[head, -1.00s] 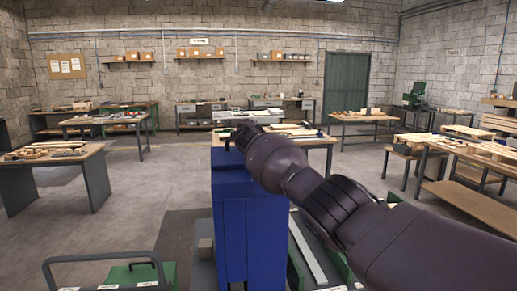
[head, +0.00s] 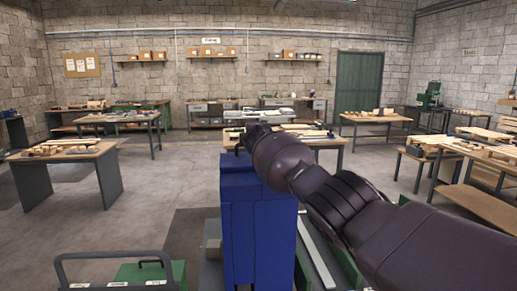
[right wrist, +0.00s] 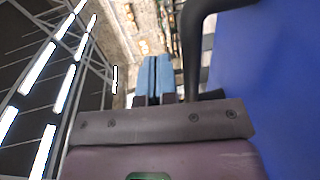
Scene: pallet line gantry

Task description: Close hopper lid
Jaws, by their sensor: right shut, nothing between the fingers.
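The blue hopper (head: 258,235) stands upright in front of me in the head view. My right arm reaches in from the right and its end lies over the hopper's top, hiding part of it. I cannot make out whether the lid is up or down. In the right wrist view, my right gripper (right wrist: 153,78) has its two blue fingers together with nothing between them. A dark curved bar (right wrist: 191,60) runs just right of the fingers; whether they touch is unclear. A large blue panel (right wrist: 270,90) fills the right side. My left gripper is not in view.
A dark tubular rail (head: 115,256) and a green box (head: 150,272) are at the lower left. Worktables with wooden parts stand around, one at left (head: 65,153) and one behind the hopper (head: 325,144). Open floor lies left of the hopper.

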